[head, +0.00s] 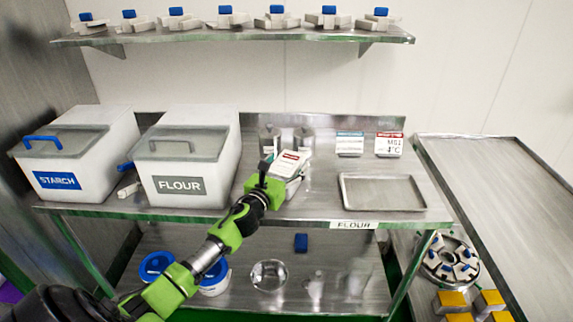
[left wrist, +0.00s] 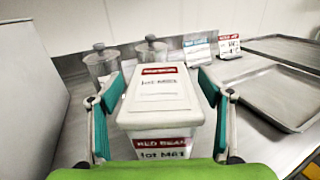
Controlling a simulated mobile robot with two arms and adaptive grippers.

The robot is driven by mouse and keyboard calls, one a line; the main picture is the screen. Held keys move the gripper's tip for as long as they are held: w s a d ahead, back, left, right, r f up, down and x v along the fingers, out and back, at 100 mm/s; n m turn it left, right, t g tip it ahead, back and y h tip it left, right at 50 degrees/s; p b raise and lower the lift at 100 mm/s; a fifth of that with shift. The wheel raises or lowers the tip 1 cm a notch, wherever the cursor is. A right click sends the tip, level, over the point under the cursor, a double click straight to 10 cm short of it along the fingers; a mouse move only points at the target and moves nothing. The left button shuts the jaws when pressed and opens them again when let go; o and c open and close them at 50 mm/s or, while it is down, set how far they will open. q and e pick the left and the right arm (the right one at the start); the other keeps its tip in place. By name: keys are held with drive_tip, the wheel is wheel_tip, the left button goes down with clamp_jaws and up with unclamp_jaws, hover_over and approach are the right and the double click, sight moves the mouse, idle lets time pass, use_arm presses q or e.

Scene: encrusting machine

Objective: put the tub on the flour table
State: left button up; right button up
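The tub (left wrist: 160,95) is white with a flat lid and red labels reading "RED BEAN". In the head view the tub (head: 291,162) is over the back middle of the steel flour table (head: 310,208), partly hidden by my left gripper. My left gripper (left wrist: 161,82) has one teal-padded finger on each side of the tub, with a narrow gap showing beside the lid. The tub looks upright and seems to stand on the tabletop; its base is hidden. The left gripper also shows in the head view (head: 265,175). My right gripper is not in view.
The flour bin (head: 180,185) and starch bin (head: 55,180) stand left. Two steel canisters (left wrist: 102,62) are behind the tub. An empty tray (head: 383,192) and small sign cards (head: 389,144) are right. Bare tabletop lies between tub and tray. A shelf (head: 230,36) hangs above.

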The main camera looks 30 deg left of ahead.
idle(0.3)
use_arm(q)
drive_tip(key=s+d+b, duration=0.1)
drive_tip(key=s+d, duration=0.1)
drive_tip(key=s, duration=0.9)
drive_tip(key=shift+s, duration=0.4)
